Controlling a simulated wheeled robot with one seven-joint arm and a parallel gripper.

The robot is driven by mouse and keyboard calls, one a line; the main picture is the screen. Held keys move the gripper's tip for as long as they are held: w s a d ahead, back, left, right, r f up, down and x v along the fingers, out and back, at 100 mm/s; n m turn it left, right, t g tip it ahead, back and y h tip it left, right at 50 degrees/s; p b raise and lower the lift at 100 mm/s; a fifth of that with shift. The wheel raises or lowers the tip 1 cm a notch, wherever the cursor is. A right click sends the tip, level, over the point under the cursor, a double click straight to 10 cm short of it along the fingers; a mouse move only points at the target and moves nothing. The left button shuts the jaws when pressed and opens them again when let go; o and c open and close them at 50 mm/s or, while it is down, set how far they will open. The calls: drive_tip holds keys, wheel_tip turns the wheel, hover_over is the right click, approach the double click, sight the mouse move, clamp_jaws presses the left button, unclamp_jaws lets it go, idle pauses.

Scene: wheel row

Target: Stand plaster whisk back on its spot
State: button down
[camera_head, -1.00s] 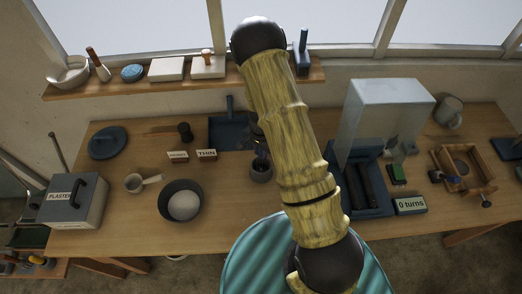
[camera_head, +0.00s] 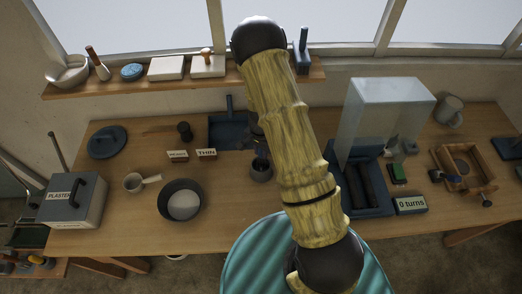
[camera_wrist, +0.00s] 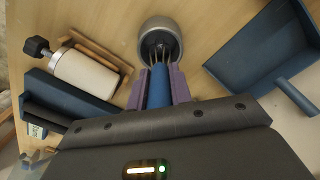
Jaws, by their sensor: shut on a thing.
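The plaster whisk, with a blue handle (camera_wrist: 158,90) and thin wires, is held between the purple fingers of my gripper (camera_wrist: 160,86) in the wrist view. The gripper is shut on the handle. The whisk's wires reach to the mouth of a round grey pot (camera_wrist: 161,32); I cannot tell how deep they sit in it. In the head view the pot (camera_head: 261,170) stands on the table just left of my arm. My gripper and the whisk are mostly hidden there behind the arm.
A dark bowl (camera_head: 181,200) with white plaster stands left of the pot. A blue dustpan-like tray (camera_head: 228,131) lies behind. HEAVY-like and THIN (camera_head: 206,153) signs stand nearby. A blue stand with a clear cover (camera_head: 388,108) is to the right. Bare table lies in front of the pot.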

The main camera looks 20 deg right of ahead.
drive_tip(key=shift+f+b, duration=0.6)
drive_tip(key=shift+f, duration=0.15)
drive_tip(key=c, duration=1.2)
unclamp_jaws()
drive_tip(key=shift+r+p, duration=2.95)
drive_tip(key=shift+r, duration=1.1)
